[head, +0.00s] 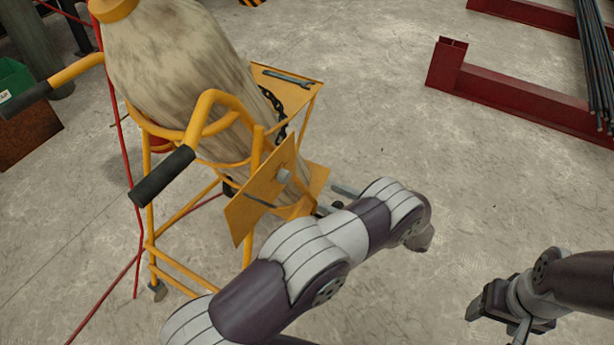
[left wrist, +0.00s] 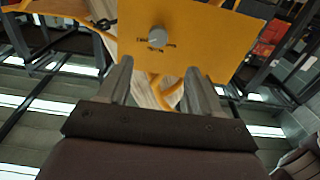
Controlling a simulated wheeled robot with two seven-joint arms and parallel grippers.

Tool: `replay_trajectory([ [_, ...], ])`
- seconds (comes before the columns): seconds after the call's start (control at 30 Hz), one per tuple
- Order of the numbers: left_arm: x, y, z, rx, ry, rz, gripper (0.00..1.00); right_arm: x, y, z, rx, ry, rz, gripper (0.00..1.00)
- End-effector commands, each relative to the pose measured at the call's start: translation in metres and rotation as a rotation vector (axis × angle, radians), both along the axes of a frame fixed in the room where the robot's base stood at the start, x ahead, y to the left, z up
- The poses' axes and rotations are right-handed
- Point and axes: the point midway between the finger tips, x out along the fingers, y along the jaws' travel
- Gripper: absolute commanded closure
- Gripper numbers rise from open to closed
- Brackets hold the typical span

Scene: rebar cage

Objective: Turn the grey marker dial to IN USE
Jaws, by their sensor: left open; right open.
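The grey marker dial (head: 285,177) is a small round knob on a yellow plate (head: 252,208) fixed to the yellow trolley. In the left wrist view the dial (left wrist: 157,37) sits near the top centre of the plate (left wrist: 205,38), with small dark lettering around it, too small to read; which mark it points to cannot be told. My left gripper (head: 334,198) is open in front of the plate. Its fingers (left wrist: 159,75) are apart, either side of the dial's line and short of it, touching nothing visible. My right gripper (head: 503,318) is open and empty, low at the right.
The trolley carries a large stained cylinder (head: 175,75) and a shelf with a wrench (head: 287,78) and a dark chain (head: 273,108). Black-gripped handles (head: 163,175) project towards me. A red hose (head: 118,150) runs down the left. Red steel beams (head: 510,98) lie back right; the middle floor is clear.

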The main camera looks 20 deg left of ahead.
Motion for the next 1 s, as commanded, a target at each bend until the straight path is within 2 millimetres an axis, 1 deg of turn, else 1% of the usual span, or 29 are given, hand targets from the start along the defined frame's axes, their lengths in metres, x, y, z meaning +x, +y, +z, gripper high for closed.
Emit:
replay_trajectory([
  [0.07, 0.001, 0.012, 0.001, 0.002, 0.008, 0.002, 0.35, 0.0, 0.0, 0.002, 0.0, 0.0, 0.0, 0.33],
  [0.17, 0.003, 0.037, 0.001, 0.001, 0.008, 0.003, 0.35, 0.0, 0.0, 0.003, 0.0, 0.0, 0.0, 0.33],
  [0.3, 0.005, 0.074, 0.001, 0.001, 0.007, 0.002, 0.35, 0.0, 0.0, 0.005, 0.0, 0.0, 0.0, 0.33],
  [0.4, 0.008, 0.096, 0.0, -0.002, 0.006, 0.001, 0.35, 0.0, 0.0, 0.005, 0.0, 0.0, 0.0, 0.33],
  [0.5, 0.009, 0.111, 0.0, -0.001, 0.005, -0.001, 0.35, 0.0, 0.0, 0.005, 0.0, 0.0, 0.0, 0.33],
  [0.63, 0.01, 0.121, 0.0, -0.002, 0.004, -0.003, 0.35, 0.0, 0.0, 0.005, 0.0, 0.0, 0.0, 0.33],
  [0.87, 0.011, 0.123, 0.0, -0.002, 0.004, -0.004, 0.35, 0.0, 0.0, 0.005, 0.0, 0.0, 0.0, 0.33],
  [0.9, 0.011, 0.122, 0.0, -0.002, 0.004, -0.004, 0.39, 0.0, 0.0, 0.005, 0.0, 0.0, 0.0, 0.33],
  [0.97, 0.011, 0.122, 0.0, -0.002, 0.004, -0.004, 0.58, 0.0, 0.0, 0.005, 0.0, 0.0, 0.0, 0.33],
  [1.0, 0.01, 0.122, 0.0, -0.002, 0.004, -0.004, 0.71, 0.0, 0.0, 0.005, 0.0, 0.0, 0.0, 0.33],
])
